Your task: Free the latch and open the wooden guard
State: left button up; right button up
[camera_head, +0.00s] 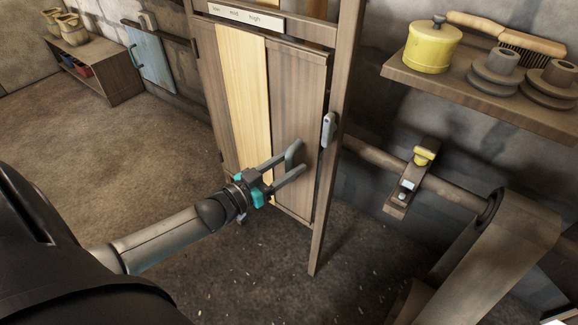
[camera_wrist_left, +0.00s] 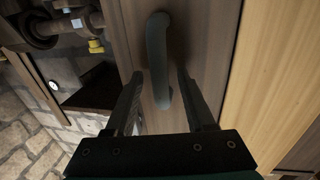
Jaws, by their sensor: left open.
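The wooden guard (camera_head: 297,95) is a brown plank door with one pale plank, standing in a wooden frame. It looks closed, with a thin dark gap along its right edge. The grey latch (camera_head: 329,130) stands upright on the right post; I cannot tell whether it overlaps the door. A dark curved handle (camera_wrist_left: 157,45) is on the door, and it also shows in the head view (camera_head: 294,150). My left gripper (camera_head: 295,163) is open, its fingers reaching to either side of the handle; I cannot tell whether they touch it. My right gripper is not in view.
A shelf (camera_head: 480,98) at right holds a yellow canister (camera_head: 431,46), a brush (camera_head: 530,44) and pulleys (camera_head: 497,68). Below it, a shaft (camera_head: 452,191) with a yellow-topped bracket (camera_head: 405,185) leads to a belt (camera_head: 500,240). Floor at left is clear.

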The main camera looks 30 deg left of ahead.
pick_arm(q)
jog(key=shift+w, duration=0.25)
grip_shut()
dwell(0.3)
dwell(0.9)
